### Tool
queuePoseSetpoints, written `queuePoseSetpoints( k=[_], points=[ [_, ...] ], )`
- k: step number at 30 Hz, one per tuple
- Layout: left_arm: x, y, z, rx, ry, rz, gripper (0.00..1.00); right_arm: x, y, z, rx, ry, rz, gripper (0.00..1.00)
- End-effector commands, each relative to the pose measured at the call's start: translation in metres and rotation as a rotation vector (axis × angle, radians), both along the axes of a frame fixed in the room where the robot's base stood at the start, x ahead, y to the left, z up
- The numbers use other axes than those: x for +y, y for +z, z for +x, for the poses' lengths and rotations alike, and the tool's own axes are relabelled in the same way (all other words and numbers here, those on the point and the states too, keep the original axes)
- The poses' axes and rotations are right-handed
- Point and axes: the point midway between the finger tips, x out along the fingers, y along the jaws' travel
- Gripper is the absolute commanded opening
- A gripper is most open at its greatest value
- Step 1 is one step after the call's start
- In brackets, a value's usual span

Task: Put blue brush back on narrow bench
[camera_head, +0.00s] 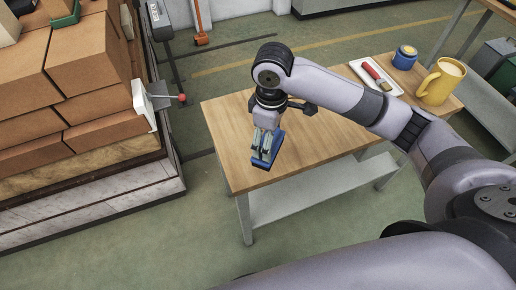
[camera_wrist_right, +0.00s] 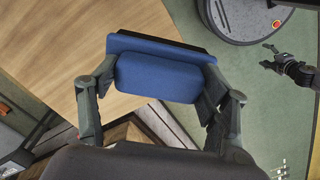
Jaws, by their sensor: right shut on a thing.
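The blue brush (camera_head: 261,160) is held in my right gripper (camera_head: 266,143) at the near left part of the narrow wooden bench (camera_head: 231,122). In the right wrist view the brush's blue block (camera_wrist_right: 158,72) lies between the two fingers of my right gripper (camera_wrist_right: 155,105), which are shut on it. Bench wood (camera_wrist_right: 70,40) shows to the left of the brush there, and green floor to the right. I cannot tell whether the brush touches the bench top. My left gripper (camera_wrist_right: 266,55) shows small at the right of the wrist view, fingers apart and empty.
On the bench's far right stand a white tray (camera_head: 366,72) with a red-handled paintbrush (camera_head: 376,76), a blue jar (camera_head: 404,58) and a yellow mug (camera_head: 440,82). Stacked bricks (camera_head: 80,90) stand at left. The bench's left half is otherwise clear.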

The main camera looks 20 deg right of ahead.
Motion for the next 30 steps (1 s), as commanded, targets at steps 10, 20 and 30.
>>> queuePoseSetpoints(
  k=[10,20,30],
  points=[
    [0.012,-0.018,-0.003,0.004,0.005,0.014,0.73,0.02,0.091,0.062,-0.005,0.678,0.009,0.44],
    [0.011,-0.014,-0.006,0.008,0.001,0.014,0.73,0.022,0.07,0.065,0.004,0.791,0.011,0.44],
    [0.006,-0.005,-0.006,0.008,-0.001,0.008,0.73,0.022,-0.019,0.066,0.001,0.787,0.011,0.44]
  ],
)
